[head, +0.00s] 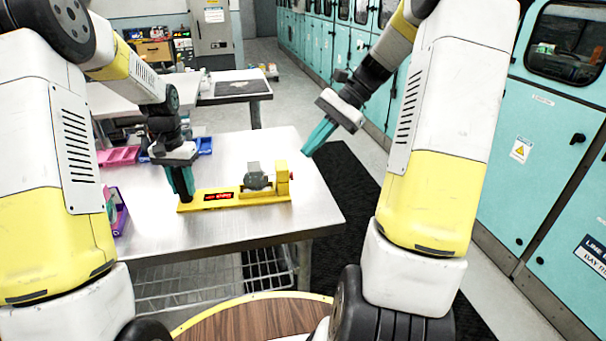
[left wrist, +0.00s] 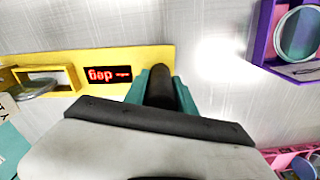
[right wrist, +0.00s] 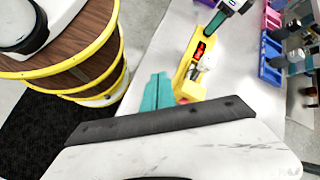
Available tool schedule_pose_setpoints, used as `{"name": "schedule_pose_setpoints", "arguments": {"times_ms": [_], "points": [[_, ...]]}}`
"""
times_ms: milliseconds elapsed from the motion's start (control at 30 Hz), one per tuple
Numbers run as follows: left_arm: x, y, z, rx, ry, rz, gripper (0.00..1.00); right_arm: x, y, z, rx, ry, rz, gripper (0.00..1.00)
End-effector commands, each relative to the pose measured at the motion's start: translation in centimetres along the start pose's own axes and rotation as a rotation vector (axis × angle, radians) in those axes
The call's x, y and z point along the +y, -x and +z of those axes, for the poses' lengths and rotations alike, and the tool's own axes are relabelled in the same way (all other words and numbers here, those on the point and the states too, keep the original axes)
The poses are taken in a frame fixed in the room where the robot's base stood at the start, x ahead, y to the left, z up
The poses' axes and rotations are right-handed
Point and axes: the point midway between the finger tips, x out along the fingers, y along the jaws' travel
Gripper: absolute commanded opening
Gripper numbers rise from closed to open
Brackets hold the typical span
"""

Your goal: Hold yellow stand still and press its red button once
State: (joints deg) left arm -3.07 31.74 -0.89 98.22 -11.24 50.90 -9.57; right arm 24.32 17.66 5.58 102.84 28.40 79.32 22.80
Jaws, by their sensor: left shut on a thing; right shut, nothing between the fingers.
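The yellow stand (head: 235,197) lies flat on the metal table, with a red-lit display (head: 217,197) and a grey part held at its right end. The red button (head: 291,176) shows small on the outer face of that end block. My left gripper (head: 187,198) is shut at the stand's left end; the left wrist view shows a dark cylindrical part (left wrist: 160,88) of the stand (left wrist: 130,56) between its fingers (left wrist: 158,88). My right gripper (head: 308,153) is shut and empty, above and right of the button. In the right wrist view its fingers (right wrist: 157,82) are beside the stand (right wrist: 186,72).
A purple bin (head: 116,212) stands left of my left gripper; pink (head: 119,156) and blue (head: 203,146) bins lie behind. The table (head: 300,215) is clear in front of the stand. Teal cabinets (head: 550,135) line the right side, beyond a dark floor mat (head: 345,190).

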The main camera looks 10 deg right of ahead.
Motion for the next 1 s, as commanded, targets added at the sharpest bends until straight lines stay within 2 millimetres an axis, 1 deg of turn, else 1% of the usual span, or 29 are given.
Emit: {"name": "schedule_pose_setpoints", "arguments": {"times_ms": [33,167,200,267,400,500,600,700,800,1000], "points": [[0.0,0.0,0.0,0.001,0.001,0.0,0.0,0.0,-0.1,-1.8,-0.052,-0.059,-0.024,0.0],[0.0,0.0,0.0,0.001,0.001,0.0,0.0,-0.1,-0.1,-5.4,-0.184,-0.187,-0.09,0.0],[0.0,0.0,0.0,0.001,0.001,0.0,0.0,0.0,-0.1,-6.6,-0.225,-0.226,-0.112,0.0],[0.0,0.0,0.0,0.001,0.001,0.0,0.0,0.3,0.0,-8.4,-0.288,-0.281,-0.145,0.0],[0.0,0.0,0.0,0.001,0.001,0.0,0.0,1.4,0.1,-12.5,-0.434,-0.399,-0.229,0.0],[0.0,0.0,0.0,0.001,0.001,0.0,0.0,2.5,0.1,-15.2,-0.533,-0.467,-0.288,0.0],[0.0,0.0,0.0,0.001,0.001,0.0,0.0,3.7,0.2,-17.4,-0.616,-0.519,-0.341,0.0],[0.0,0.0,0.0,0.001,0.001,0.0,0.0,4.8,0.2,-19.0,-0.678,-0.554,-0.38,0.0],[0.0,0.0,0.0,0.001,0.001,0.0,0.0,5.5,0.3,-20.0,-0.717,-0.574,-0.405,0.0],[0.0,0.0,0.0,0.001,0.0,0.0,0.0,5.9,0.4,-20.5,-0.741,-0.584,-0.42,0.0]]}}
